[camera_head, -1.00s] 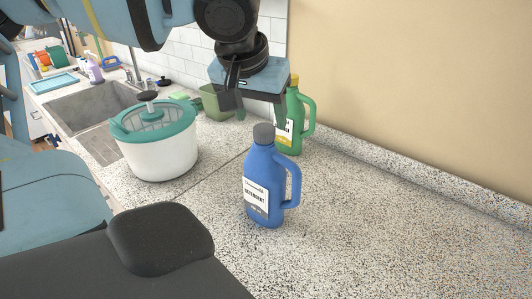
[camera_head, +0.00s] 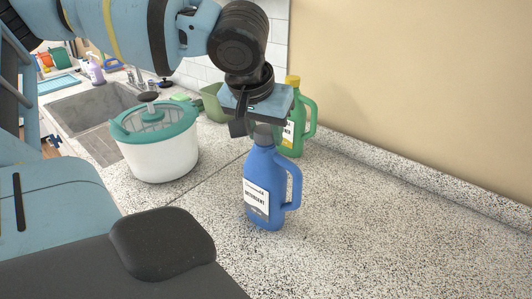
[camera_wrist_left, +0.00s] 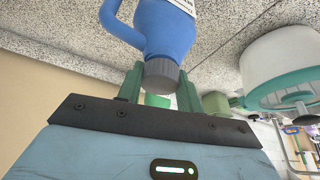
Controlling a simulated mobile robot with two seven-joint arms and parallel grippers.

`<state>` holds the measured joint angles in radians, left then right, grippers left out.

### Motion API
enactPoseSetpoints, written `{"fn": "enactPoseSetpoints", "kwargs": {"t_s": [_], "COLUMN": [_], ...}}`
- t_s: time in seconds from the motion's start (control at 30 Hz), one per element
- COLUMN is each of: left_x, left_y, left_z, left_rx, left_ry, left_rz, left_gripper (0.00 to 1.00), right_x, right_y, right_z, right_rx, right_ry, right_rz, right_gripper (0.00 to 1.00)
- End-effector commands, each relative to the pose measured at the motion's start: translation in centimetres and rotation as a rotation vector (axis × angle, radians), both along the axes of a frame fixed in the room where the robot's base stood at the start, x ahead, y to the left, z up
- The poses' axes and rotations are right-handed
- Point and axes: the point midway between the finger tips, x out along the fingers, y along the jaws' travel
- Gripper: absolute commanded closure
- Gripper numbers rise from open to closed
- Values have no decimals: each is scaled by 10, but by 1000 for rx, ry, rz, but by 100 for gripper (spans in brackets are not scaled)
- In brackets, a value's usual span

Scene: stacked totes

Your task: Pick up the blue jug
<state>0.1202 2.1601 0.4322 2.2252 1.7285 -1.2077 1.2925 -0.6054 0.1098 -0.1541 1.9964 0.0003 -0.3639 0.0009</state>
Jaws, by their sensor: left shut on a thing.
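The blue jug (camera_head: 266,190), with a grey cap and white label, stands upright on the speckled counter. In the left wrist view the jug (camera_wrist_left: 165,30) shows with its cap between the green fingers. My left gripper (camera_head: 260,133) comes down from above and is shut on the jug at its cap and neck; the fingers also show in the left wrist view (camera_wrist_left: 160,82). The far finger is mostly hidden in the head view. My right gripper is not in view.
A green jug (camera_head: 297,125) stands close behind the blue one. A white bowl with a teal lid (camera_head: 160,150) is to the left, with a sink (camera_head: 90,108) beyond. The counter to the right is clear up to the wall.

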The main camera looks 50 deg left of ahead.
Motion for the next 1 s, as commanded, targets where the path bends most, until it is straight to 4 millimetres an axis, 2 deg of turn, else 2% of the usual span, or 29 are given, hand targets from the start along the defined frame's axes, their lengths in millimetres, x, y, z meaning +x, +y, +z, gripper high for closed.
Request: {"fn": "enactPoseSetpoints", "kwargs": {"t_s": [0.03,0.1,0.33,0.43,0.8,1.0], "left_x": [0,0,0,0,0,0], "left_y": [0,0,0,0,1,0], "left_z": [0,0,2,9,75,96], "left_rx": [0,0,1,2,1,1], "left_ry": [0,0,-2,-4,-5,-2], "left_rz": [0,0,0,0,3,1], "left_gripper": [92,100,100,100,100,100], "right_x": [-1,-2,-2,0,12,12], "right_y": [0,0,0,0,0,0], "right_z": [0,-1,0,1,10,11], "right_rx": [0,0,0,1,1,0], "right_ry": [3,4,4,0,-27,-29], "right_rz": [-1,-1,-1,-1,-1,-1], "right_gripper": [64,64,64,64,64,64]}}
